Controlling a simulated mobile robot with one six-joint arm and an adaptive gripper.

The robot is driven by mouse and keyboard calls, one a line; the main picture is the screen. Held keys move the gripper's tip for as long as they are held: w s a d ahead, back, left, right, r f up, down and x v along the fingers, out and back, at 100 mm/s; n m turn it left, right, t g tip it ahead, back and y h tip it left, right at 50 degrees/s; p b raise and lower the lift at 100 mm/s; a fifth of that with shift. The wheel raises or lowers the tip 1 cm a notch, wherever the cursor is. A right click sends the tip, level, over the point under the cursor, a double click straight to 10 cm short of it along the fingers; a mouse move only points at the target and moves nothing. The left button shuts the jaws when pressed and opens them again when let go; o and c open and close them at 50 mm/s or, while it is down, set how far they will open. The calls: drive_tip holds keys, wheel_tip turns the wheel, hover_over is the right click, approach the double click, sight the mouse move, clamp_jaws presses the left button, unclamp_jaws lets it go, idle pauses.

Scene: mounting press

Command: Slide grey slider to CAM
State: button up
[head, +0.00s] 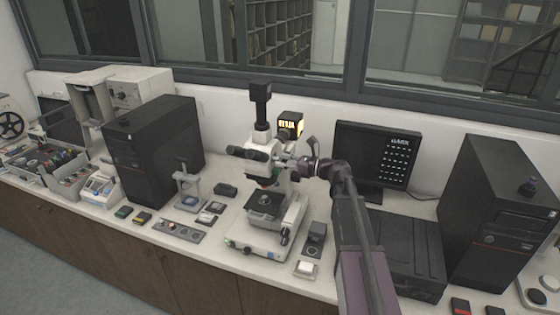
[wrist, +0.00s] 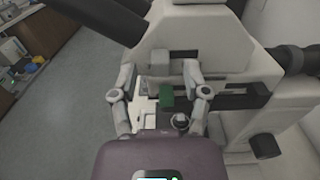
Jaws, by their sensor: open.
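The microscope (head: 278,195) stands on the bench in the middle of the head view, with its pale body filling much of the wrist view (wrist: 225,35). My gripper (head: 308,164) is at the right side of the microscope's upper part. In the wrist view my gripper (wrist: 161,75) is open, with one finger on each side of a small grey block (wrist: 182,57), which looks like the grey slider. The block sits on the microscope's side above a dark slot. I cannot tell whether the fingers touch it. A green block (wrist: 167,97) shows just below. No CAM marking is readable.
A monitor (head: 375,155) and a dark computer tower (head: 500,215) stand to the right. Another tower (head: 155,150) stands to the left. Small trays and parts lie in front of it. The eyepieces (head: 248,153) stick out left from the microscope.

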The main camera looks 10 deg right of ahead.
sight(276, 153)
drive_tip(key=shift+w+a, duration=0.3)
drive_tip(key=shift+a, duration=0.15)
clamp_jaws()
drive_tip(key=shift+w+d, duration=0.45)
drive_tip(key=shift+w, duration=0.3)
drive_tip(key=shift+w+d, duration=0.45)
drive_tip(key=shift+w, duration=0.3)
unclamp_jaws()
